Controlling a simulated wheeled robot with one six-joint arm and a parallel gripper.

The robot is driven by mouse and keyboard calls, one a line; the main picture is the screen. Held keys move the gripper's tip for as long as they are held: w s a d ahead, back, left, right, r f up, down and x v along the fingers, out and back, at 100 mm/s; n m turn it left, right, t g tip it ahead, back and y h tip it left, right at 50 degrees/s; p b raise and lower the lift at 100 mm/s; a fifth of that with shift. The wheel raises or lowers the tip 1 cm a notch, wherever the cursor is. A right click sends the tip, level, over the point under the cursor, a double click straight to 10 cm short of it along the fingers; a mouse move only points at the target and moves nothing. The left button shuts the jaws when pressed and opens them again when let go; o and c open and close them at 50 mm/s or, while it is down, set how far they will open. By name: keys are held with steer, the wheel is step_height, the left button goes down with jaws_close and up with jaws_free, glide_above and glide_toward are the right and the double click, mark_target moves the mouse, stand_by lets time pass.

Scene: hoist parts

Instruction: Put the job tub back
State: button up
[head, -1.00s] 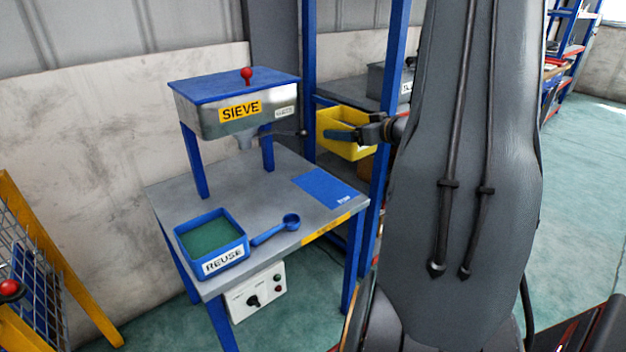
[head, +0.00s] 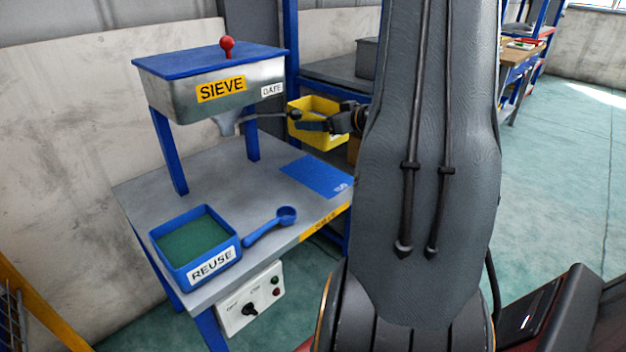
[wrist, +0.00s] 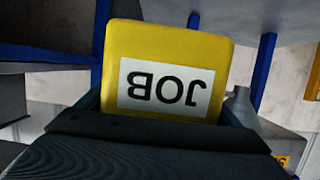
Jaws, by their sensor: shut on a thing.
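The job tub (head: 322,138) is yellow. In the head view it is beyond the sieve table's far right corner, in front of the grey shelf. My gripper (head: 312,124) is shut on it, with dark fingers at the tub's near side. In the wrist view the tub (wrist: 218,60) fills the middle, its white JOB label upside down, and the dark jaws (wrist: 160,128) cover its lower part. The tub's underside is hidden in the head view, so I cannot tell whether it touches anything below.
The sieve (head: 180,98) stands on a grey table (head: 240,195), its gate lever reaching close to my gripper. A blue REUSE tray (head: 215,262), a blue scoop (head: 270,226) and a blue mat (head: 318,176) lie there. Blue shelf posts (head: 291,50) stand behind. Open floor (head: 560,170) is at right.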

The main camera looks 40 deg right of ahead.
steer(key=f+b, duration=0.1)
steer(key=w+f+b, duration=0.1)
steer(key=f, duration=0.1)
steer(key=shift+f+b, duration=0.2)
steer(key=shift+b, duration=0.15)
steer(key=shift+f+b, duration=0.6)
steer(key=shift+f, duration=4.35)
steer(key=shift+f, duration=0.1)
steer(key=o, duration=1.8)
steer(key=shift+f, duration=0.1)
steer(key=shift+c, duration=0.2)
steer(key=shift+s+r, duration=0.2)
steer(key=p+v, duration=0.1)
steer(key=v, duration=1)
steer(key=shift+s+d+r, duration=0.1)
steer(key=shift+s, duration=0.2)
